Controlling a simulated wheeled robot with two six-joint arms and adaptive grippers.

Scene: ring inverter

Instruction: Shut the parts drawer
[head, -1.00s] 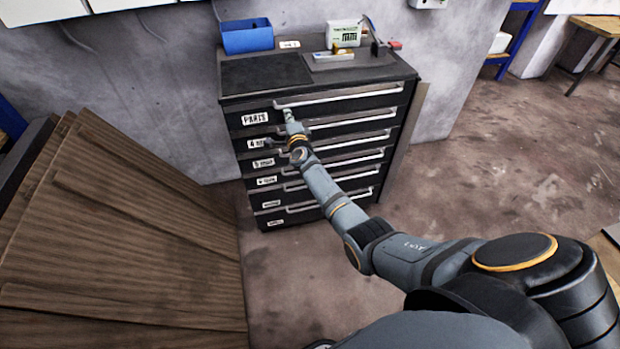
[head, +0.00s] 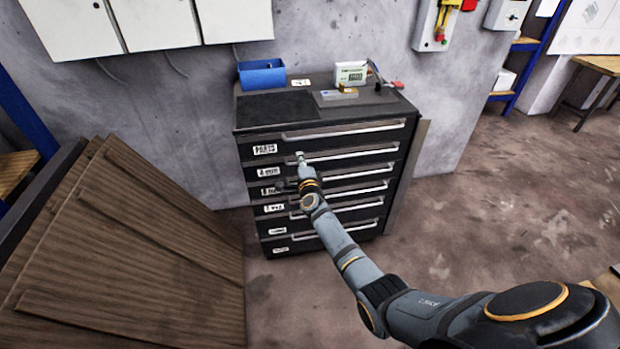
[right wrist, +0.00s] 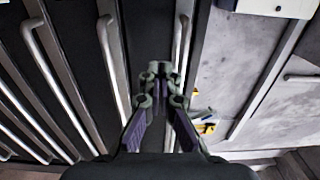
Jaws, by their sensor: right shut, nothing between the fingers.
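The parts drawer (head: 265,149) is the top drawer of a dark drawer cabinet, marked with a white PARTS label. It has a long pale handle (head: 345,131). Its front looks about level with the drawer fronts below in the head view. My right gripper (head: 300,157) is shut and empty, in front of the cabinet near the lower edge of the parts drawer. In the right wrist view, the closed fingertips (right wrist: 159,68) point at a dark drawer front between two handles. Whether they touch it I cannot tell. My left gripper is not in view.
A blue bin (head: 262,75) and a small white box (head: 350,73) stand on the cabinet top. Brown boards (head: 130,240) lean at the left. A blue-legged shelf (head: 525,70) stands at the back right. The floor right of the cabinet is clear.

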